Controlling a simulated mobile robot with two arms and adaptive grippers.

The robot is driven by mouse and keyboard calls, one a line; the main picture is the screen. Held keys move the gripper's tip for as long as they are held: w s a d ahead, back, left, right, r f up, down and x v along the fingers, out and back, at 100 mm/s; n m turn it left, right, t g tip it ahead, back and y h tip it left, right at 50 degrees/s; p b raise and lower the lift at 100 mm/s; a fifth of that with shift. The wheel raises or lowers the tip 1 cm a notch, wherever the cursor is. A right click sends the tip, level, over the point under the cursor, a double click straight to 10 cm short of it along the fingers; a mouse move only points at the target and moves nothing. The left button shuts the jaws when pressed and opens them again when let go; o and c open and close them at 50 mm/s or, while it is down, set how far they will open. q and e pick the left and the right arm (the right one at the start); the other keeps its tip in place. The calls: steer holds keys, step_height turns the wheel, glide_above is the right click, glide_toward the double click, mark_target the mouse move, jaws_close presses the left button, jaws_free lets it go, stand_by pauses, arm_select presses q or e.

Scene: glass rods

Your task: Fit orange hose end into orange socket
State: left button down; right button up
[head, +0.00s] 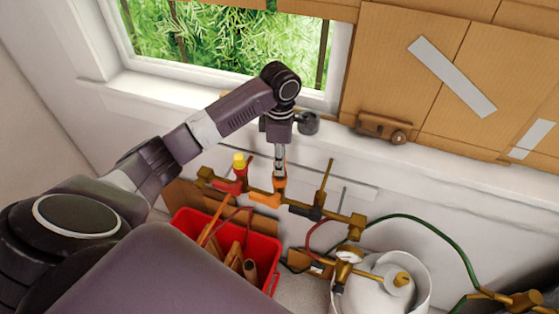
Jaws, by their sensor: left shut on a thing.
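My left gripper (279,162) points straight down above a brass manifold (300,209) on the white wall. It is shut on a slim upright piece with an orange lower part, which I take to be the orange hose end (281,186). The orange socket (263,198) is on the manifold, directly below and slightly left of the fingers. The hose end's lower tip meets the socket in the picture; I cannot tell whether it is inside or only in front. My right gripper is not in view.
On the manifold, a red fitting with a yellow cap (239,161) stands left and a dark fitting with a brass rod (322,188) right. Below are a red crate (277,246) of tools and a white tank (378,270). A green hose (440,229) runs right. Cardboard boxes (400,60) fill the upper right.

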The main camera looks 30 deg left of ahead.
arm_select(q)
steer(key=shift+f, duration=0.6)
stand_by(0.7)
steer(key=c, duration=1.9)
jaws_free()
steer(key=shift+c, duration=0.2)
steer(key=shift+r, duration=5.55)
steer(key=shift+f, duration=0.1)
